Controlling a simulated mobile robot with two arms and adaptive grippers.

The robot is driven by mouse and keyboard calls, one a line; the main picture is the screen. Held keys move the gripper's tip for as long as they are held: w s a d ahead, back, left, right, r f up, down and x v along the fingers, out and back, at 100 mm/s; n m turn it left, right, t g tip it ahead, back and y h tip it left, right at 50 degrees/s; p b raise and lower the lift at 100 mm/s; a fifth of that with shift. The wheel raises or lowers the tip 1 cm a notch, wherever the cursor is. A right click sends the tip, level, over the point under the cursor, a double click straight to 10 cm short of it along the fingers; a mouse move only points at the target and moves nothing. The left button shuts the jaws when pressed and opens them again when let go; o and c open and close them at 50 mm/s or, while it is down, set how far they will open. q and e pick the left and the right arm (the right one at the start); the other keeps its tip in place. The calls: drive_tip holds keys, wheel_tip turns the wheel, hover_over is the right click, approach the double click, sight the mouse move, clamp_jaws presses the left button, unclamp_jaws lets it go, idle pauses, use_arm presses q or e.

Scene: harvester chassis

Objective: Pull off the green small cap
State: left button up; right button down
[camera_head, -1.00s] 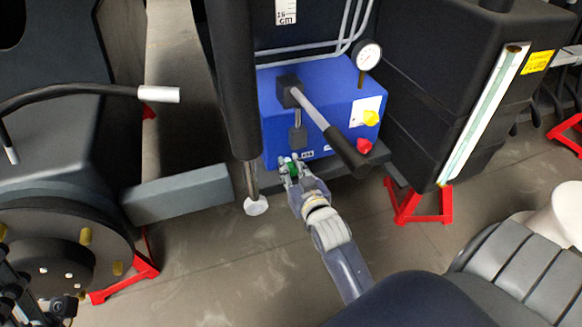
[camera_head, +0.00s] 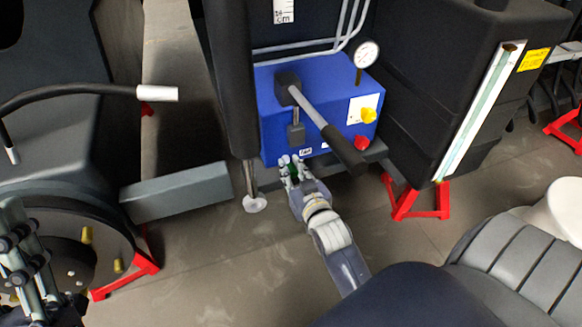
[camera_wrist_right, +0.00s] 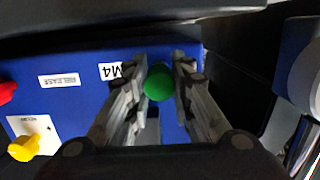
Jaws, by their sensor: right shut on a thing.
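The green small cap (camera_wrist_right: 159,82) is between the two fingers of my right gripper (camera_wrist_right: 159,84) in the right wrist view, in front of the blue block's face. In the head view the cap (camera_head: 293,171) shows as a small green patch between the fingertips of my right gripper (camera_head: 291,164), at the block's lower left edge. The right gripper is shut on the cap. Whether the cap still sits on its fitting is hidden.
The blue block (camera_head: 330,100) carries a black-handled lever (camera_head: 318,122), a yellow knob (camera_head: 368,115), a red knob (camera_head: 361,143) and a pressure gauge (camera_head: 367,54). A black cylinder (camera_head: 232,80) stands close on the left. A black tank (camera_head: 440,80) is on the right.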

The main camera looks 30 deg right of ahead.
drive_tip(key=shift+s+a+p, duration=0.15)
drive_tip(key=shift+s+p, duration=0.2)
drive_tip(key=shift+s, duration=0.25)
drive_tip(key=shift+s+a, duration=0.1)
drive_tip(key=shift+s, duration=0.2)
use_arm(q)
drive_tip(key=shift+w+d+f+g+y, duration=0.2)
drive_tip(key=shift+w+f+g+y, duration=0.2)
drive_tip(key=shift+w+f+g, duration=0.65)
drive_tip(key=shift+w+d+f+g+y, duration=0.15)
drive_tip(key=shift+w+f+g+y, duration=0.35)
drive_tip(key=shift+w+f, duration=0.55)
use_arm(e)
drive_tip(key=shift+s, duration=0.1)
use_arm(q)
drive_tip(key=shift+w+r, duration=0.15)
drive_tip(key=shift+r, duration=0.2)
